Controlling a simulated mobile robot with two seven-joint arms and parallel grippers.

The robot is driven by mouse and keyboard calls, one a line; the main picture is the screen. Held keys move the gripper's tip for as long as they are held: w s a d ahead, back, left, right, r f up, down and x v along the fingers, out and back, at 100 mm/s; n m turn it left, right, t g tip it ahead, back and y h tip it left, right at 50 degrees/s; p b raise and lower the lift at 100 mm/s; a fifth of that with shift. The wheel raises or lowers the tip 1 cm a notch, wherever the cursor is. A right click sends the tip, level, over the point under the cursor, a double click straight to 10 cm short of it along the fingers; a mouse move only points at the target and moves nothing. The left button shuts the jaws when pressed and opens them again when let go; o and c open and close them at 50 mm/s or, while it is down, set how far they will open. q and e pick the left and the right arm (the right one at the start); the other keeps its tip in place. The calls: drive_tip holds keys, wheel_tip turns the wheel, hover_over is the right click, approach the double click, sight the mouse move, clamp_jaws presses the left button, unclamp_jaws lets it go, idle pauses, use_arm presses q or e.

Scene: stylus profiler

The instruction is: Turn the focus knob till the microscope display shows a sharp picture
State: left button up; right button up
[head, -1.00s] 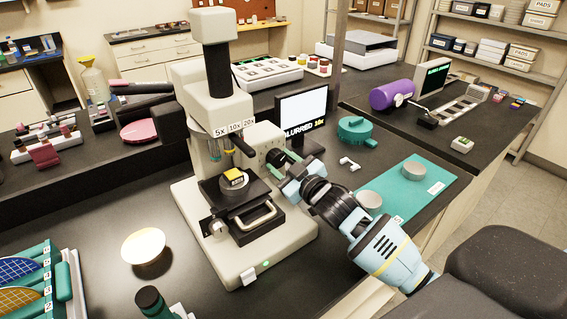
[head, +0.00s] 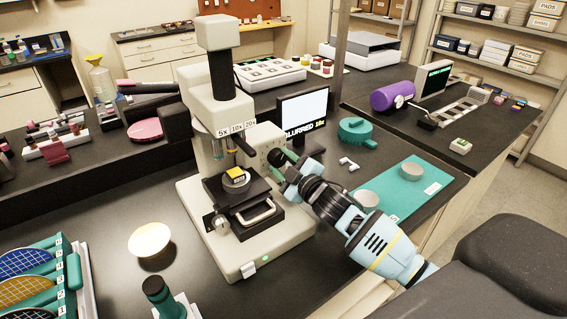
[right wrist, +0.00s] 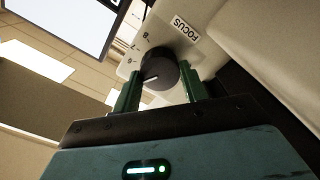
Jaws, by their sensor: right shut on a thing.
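The microscope (head: 205,100) stands on the dark bench in the head view, with a gold-topped sample (head: 236,174) on its stage. The display (head: 304,108) behind it reads "BLURRED 10x"; its upper screen is pale. My right gripper (head: 284,166) is at the microscope's right side. In the right wrist view, its two green fingers (right wrist: 160,88) are on either side of the black focus knob (right wrist: 158,75), shut on it. The knob has a white pointer line and sits by a numbered scale and a "FOCUS" label (right wrist: 181,28). My left gripper is not in view.
A teal mat (head: 432,187) with round grey pieces lies right of the gripper. A wafer rack (head: 30,270), a pale disc (head: 150,239) and a dark-capped bottle (head: 158,292) are at the front left.

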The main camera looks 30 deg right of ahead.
drive_tip(key=o, duration=1)
drive_tip(key=shift+s, duration=0.1)
drive_tip(key=s+d, duration=0.1)
drive_tip(key=s, duration=0.6)
drive_tip(key=shift+s, duration=0.25)
